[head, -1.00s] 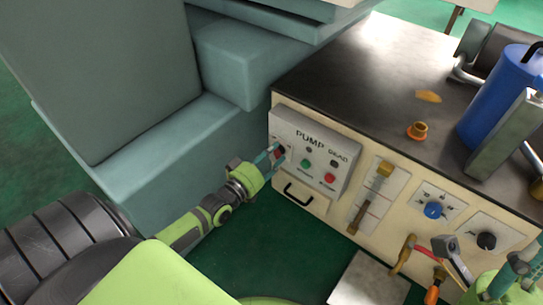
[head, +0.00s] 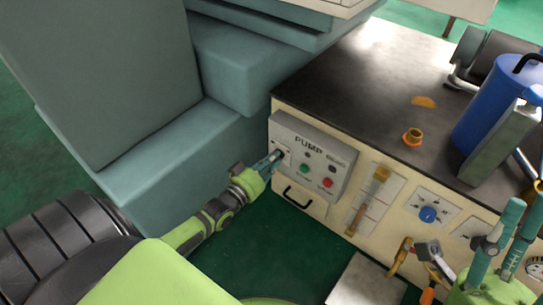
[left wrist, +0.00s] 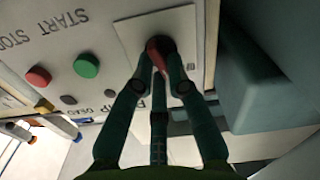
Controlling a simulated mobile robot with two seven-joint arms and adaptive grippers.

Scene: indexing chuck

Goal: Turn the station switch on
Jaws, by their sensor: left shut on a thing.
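The station switch is a dark red knob (left wrist: 158,44) on a pale square plate (left wrist: 125,30) in the left wrist view. The plate sits at the left end of the panel marked PUMP (head: 318,150) in the head view. My left gripper (head: 276,157) is at this plate, its fingers shut around the knob; the fingers also show in the left wrist view (left wrist: 160,75). The fingers hide most of the knob, so its turn position cannot be read. My right gripper (head: 525,208) is at the lower right, its fingers apart and pointing up, with nothing seen between them.
Green (head: 304,168) and red (head: 327,183) buttons sit right of the switch. A black handle (head: 297,197) is below. A slider (head: 381,174) and blue knob (head: 428,214) are further right. A teal machine body (head: 190,150) stands close left of the panel.

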